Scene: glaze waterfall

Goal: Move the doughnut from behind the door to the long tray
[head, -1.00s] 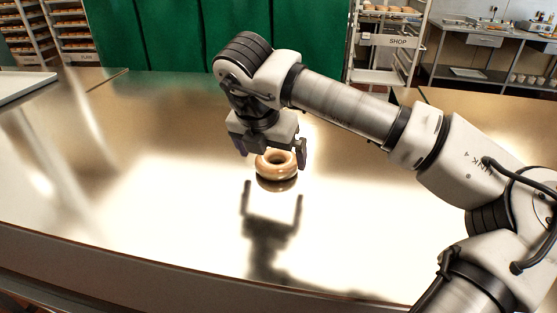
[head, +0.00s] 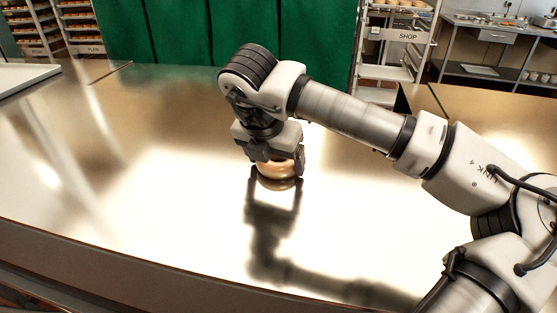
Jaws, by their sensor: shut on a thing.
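The doughnut (head: 276,170), glazed and golden brown, is on the shiny metal table (head: 170,220) near its middle. My gripper (head: 275,170) points down over it and is shut on it, with one finger showing at its right side. The gripper body hides the doughnut's top. I cannot tell whether the doughnut still touches the table. A pale tray (head: 22,82) shows only in part at the far left edge; I cannot tell if it is the long tray. No door is clearly visible.
A green curtain (head: 160,35) hangs behind the table's back edge. Racks with baked goods stand behind, one with a SHOP sign (head: 398,35). The table left of my gripper is clear. My arm crosses the right side.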

